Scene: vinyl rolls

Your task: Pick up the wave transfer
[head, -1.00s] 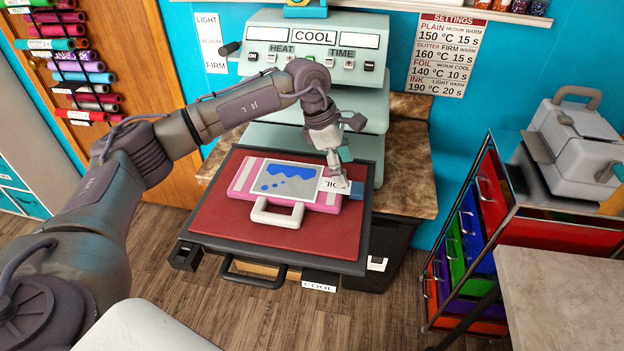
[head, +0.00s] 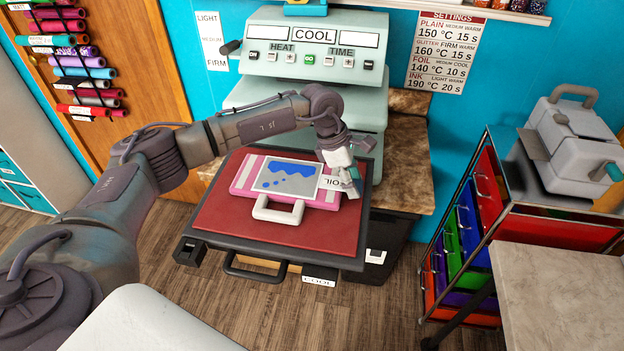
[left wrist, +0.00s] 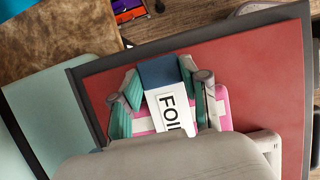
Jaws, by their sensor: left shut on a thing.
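The wave transfer (head: 285,178) is a pale grey sheet with blue wave shapes and a white "FOIL" label tab. It lies over a pink and white bag (head: 240,182) on the red press bed (head: 225,215). My left gripper (head: 347,188) is at the tab on the sheet's right end. In the left wrist view, its teal fingers (left wrist: 165,90) are on either side of the "FOIL" label (left wrist: 170,108) and a dark blue end piece (left wrist: 160,70). It is shut on the transfer's tab; the exact contact is partly hidden. My right gripper is not in view.
The heat press (head: 310,55) stands behind the bed, with its "COOL" panel above. A drawer cart (head: 465,225) and a pale tabletop (head: 565,295) are at the right. Vinyl rolls (head: 70,60) hang at the far left.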

